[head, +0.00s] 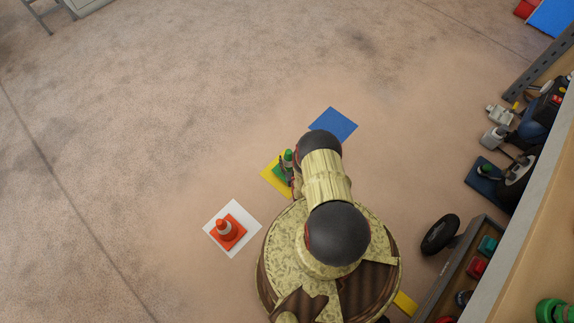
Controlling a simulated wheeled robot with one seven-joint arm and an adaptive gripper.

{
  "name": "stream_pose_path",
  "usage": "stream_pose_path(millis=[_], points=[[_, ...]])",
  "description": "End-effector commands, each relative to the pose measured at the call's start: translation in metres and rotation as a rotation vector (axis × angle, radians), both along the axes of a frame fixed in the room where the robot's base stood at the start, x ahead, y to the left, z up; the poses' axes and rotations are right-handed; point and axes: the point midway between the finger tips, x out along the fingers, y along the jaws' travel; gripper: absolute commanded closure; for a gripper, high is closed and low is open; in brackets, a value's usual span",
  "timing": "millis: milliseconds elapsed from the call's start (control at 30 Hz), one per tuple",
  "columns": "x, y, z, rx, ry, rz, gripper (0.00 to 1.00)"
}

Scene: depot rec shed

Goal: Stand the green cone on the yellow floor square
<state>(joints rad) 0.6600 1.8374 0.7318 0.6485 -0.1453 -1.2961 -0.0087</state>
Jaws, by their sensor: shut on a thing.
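The green cone (287,158) shows in the head view just left of my arm, with a pale band around it. It is over the yellow floor square (270,177), and my arm hides part of both. I cannot tell whether its base touches the square. My gripper (296,178) is mostly hidden under my arm, right beside the cone, and is shut on it. The cone looks roughly upright.
A blue floor square (340,125) lies bare beyond my arm. Shelving (520,225) with tools and bins lines the right side. The floor to the left is clear.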

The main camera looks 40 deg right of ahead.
Motion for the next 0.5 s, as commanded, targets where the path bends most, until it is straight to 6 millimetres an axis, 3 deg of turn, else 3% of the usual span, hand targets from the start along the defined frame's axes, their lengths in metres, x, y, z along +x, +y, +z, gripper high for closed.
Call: stream_pose_path(millis=[167, 500], points=[[0.007, 0.002, -0.007, -0.002, -0.002, 0.001, 1.00], [0.012, 0.003, -0.044, -0.001, -0.003, 0.000, 1.00]])
